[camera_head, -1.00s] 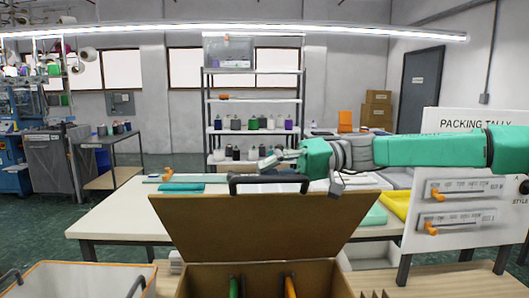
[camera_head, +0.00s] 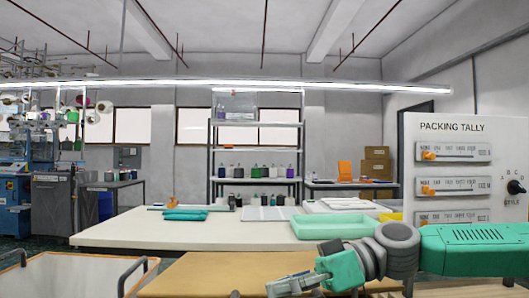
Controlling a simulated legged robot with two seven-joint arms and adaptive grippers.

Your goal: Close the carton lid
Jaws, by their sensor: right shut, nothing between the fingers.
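The carton lid (camera_head: 205,272) is a tan panel at the bottom centre, lying flat or nearly flat. A dark bit at the bottom edge may be its handle. The carton's body and front edge are cut off below, so I cannot tell whether the lid sits fully down. My right gripper (camera_head: 291,284) is shut and empty. It appears over the lid's right part; whether it touches the lid is unclear. My left gripper is out of view.
A white bin (camera_head: 60,277) with black handles stands at the lower left. Behind the lid is a white table (camera_head: 185,233) with a green tray (camera_head: 330,226) and teal cloth (camera_head: 186,214). The packing tally board (camera_head: 455,155) stands on the right, near my right arm.

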